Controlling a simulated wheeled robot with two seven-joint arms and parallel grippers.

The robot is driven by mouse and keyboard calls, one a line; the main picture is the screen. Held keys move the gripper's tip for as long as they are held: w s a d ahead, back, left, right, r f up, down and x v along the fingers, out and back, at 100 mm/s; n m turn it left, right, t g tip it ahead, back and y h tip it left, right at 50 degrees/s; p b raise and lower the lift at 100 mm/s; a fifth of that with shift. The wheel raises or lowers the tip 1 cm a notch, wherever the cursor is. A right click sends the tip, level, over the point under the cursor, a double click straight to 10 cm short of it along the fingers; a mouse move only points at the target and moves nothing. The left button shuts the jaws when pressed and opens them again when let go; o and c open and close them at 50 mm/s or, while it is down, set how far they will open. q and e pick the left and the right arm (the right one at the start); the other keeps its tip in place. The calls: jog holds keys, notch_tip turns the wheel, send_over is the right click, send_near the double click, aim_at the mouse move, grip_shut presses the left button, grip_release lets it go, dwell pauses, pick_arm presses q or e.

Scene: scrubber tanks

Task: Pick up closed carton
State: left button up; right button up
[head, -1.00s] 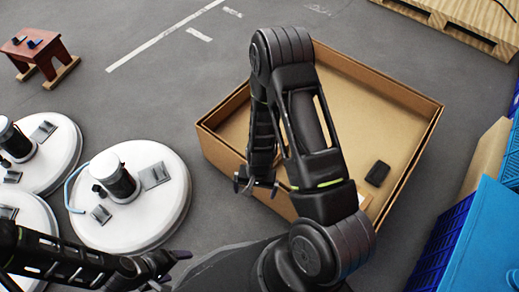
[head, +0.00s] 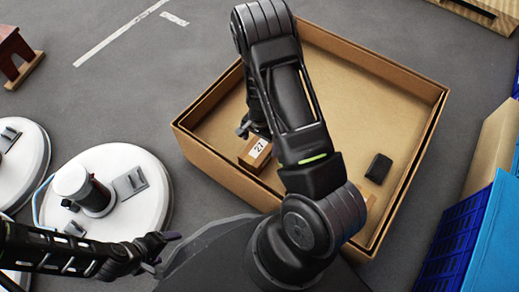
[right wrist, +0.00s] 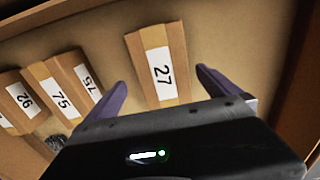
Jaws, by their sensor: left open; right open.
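A small brown carton with a white label reading 27 (head: 255,153) lies inside the large open cardboard box, near its front left wall. In the right wrist view the carton (right wrist: 159,66) sits ahead of my open right gripper (right wrist: 161,78), roughly in line with the gap between its two purple fingers. No contact shows. In the head view my right gripper (head: 247,129) is just behind the carton, partly hidden by my arm. My left gripper (head: 166,252) is open and empty, outside the box at the lower left.
The large box (head: 215,176) has raised walls around the carton. A black item (head: 378,168) lies on the box floor. White round tanks (head: 115,190) stand left; blue crates (head: 462,240) stand right.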

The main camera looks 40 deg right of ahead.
aim_at(259, 147)
jog(key=shift+w, duration=0.1)
jog(key=shift+f, duration=0.1)
jog(key=shift+f+b, duration=0.5)
jog(key=shift+f, duration=0.75)
notch_tip(259, 147, down, 4)
jog(key=b, duration=0.2)
jog(key=shift+w+f+b, duration=0.15)
jog(key=shift+b, duration=0.25)
jog(key=shift+f, duration=0.55)
jog(key=shift+r, duration=0.1)
